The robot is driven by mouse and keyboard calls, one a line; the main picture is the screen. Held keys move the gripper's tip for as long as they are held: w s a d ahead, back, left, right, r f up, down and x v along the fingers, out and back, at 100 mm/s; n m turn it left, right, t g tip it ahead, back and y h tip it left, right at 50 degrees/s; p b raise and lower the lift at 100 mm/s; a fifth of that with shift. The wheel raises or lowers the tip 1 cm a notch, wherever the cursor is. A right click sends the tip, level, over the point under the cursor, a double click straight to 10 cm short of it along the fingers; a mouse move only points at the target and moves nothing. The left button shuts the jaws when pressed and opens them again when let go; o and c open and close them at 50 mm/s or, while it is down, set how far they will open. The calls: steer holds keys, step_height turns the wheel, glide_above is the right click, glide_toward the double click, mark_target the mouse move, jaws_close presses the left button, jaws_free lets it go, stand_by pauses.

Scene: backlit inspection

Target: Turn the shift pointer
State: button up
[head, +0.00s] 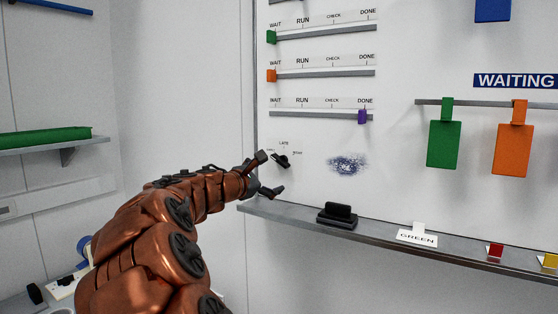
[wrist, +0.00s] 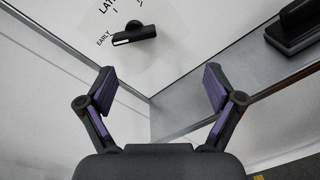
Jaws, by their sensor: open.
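The shift pointer (head: 281,160) is a small black knob on the lower left of the white board, with labels around it; LATE is above it in the head view. In the wrist view the pointer (wrist: 135,34) has a white mark on its left end, which lies beside the word EARLY. My gripper (head: 270,173) is open and empty, just below and left of the pointer in the head view. In the wrist view my gripper (wrist: 158,85) has its two fingers wide apart, with the pointer beyond them near the top, apart from both.
A grey ledge (head: 380,236) runs under the board, bearing a black eraser (head: 337,215), a GREEN card (head: 417,235) and small red and yellow pieces. A blue smudge (head: 347,164) is right of the pointer. Slider rails, the lowest with a purple slider (head: 362,116), are above.

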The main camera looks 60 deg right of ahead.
mark_target(279, 162)
steer(key=shift+w+d+r+n+t+h+p, duration=0.15)
steer(key=shift+w+d+r+n+p, duration=0.25)
steer(key=shift+d, duration=1.2)
steer(key=shift+w+d+r+n+t+h+p, duration=0.15)
steer(key=shift+w+d+n+p, duration=0.25)
steer(key=shift+d, duration=1.25)
steer(key=shift+w+d+r+n+h+p, duration=0.25)
steer(key=shift+w+d+r+p, duration=0.2)
steer(key=shift+d, duration=1.15)
steer(key=shift+f, duration=0.1)
steer(key=c, duration=1.2)
